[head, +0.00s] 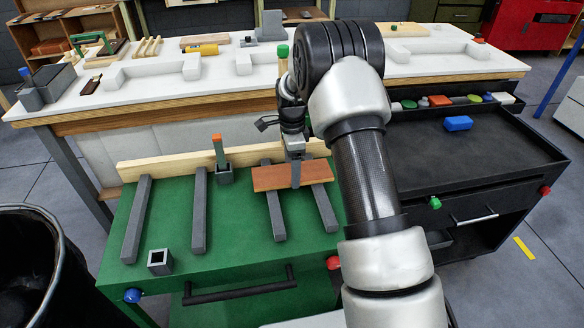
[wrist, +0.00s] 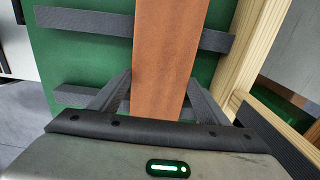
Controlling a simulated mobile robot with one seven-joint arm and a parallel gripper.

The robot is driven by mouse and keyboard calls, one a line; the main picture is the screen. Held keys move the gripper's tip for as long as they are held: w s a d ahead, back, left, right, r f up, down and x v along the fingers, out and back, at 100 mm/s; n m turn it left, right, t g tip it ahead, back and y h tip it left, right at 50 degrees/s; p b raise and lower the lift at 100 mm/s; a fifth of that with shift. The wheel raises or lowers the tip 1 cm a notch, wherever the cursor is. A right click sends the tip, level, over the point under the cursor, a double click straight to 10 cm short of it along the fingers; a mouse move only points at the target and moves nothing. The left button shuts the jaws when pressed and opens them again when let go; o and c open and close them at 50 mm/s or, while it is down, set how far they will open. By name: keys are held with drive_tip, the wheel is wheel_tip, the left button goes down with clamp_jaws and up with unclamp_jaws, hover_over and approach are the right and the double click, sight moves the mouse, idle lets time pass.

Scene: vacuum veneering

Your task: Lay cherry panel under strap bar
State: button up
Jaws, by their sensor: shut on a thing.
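The cherry panel (head: 270,180) is a flat reddish-brown board over the right part of the green worktop (head: 175,225). My gripper (head: 296,172) is shut across it, with a finger on each long side in the wrist view (wrist: 165,60). Several grey bars cross the worktop. The panel lies across the line of the right two, a grey bar (head: 275,214) and the rightmost bar (head: 326,210). In the wrist view a bar (wrist: 85,21) passes beneath the panel. I cannot tell whether the panel touches the bars, or which bar is the strap bar.
A pale wooden fence (head: 150,165) runs along the worktop's back edge. A grey holder (head: 225,177) with an orange-tipped post stands left of the panel. An empty grey socket (head: 160,262) sits front left. A black tray cart (head: 480,150) adjoins on the right.

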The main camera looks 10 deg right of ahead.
drive_tip(key=shift+f, duration=0.1)
idle(0.3)
drive_tip(key=o, duration=1.2)
drive_tip(key=shift+o, duration=0.2)
wheel_tip(320, 180, up, 18)
drive_tip(key=p, duration=0.3)
drive_tip(key=shift+f, duration=0.2)
